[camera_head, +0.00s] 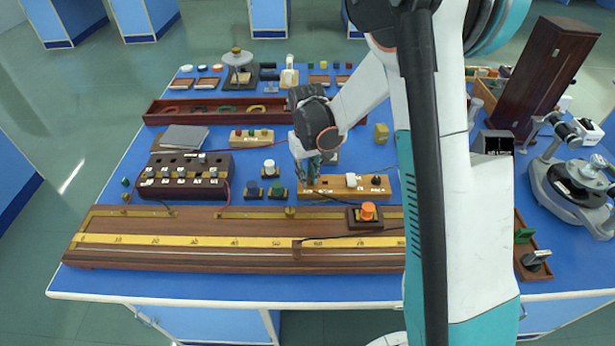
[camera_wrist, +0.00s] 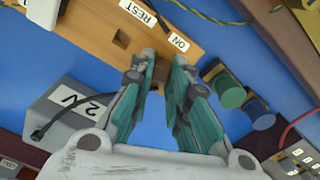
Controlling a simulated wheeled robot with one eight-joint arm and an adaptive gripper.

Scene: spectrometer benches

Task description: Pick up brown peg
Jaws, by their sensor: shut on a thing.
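My gripper (camera_head: 311,182) is low over the left end of a light wooden switch block (camera_head: 345,187). In the wrist view its fingertips (camera_wrist: 163,60) are close together at the edge of this block, which bears labels reading REST and ON. The gripper is shut on the brown peg (camera_wrist: 161,72), a small brown patch in the narrow gap between the fingers. The fingers hide most of the peg, and I cannot tell whether it is clear of the block. A dark square hole (camera_wrist: 121,38) shows in the block beside the fingers.
A grey 2 V box (camera_wrist: 68,112) and a green plug (camera_wrist: 225,90) with a blue plug flank the fingers. A long wooden metre bridge (camera_head: 180,240) lies in front, with an orange-knobbed jockey (camera_head: 368,211). A dark resistance box (camera_head: 187,178) stands left.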

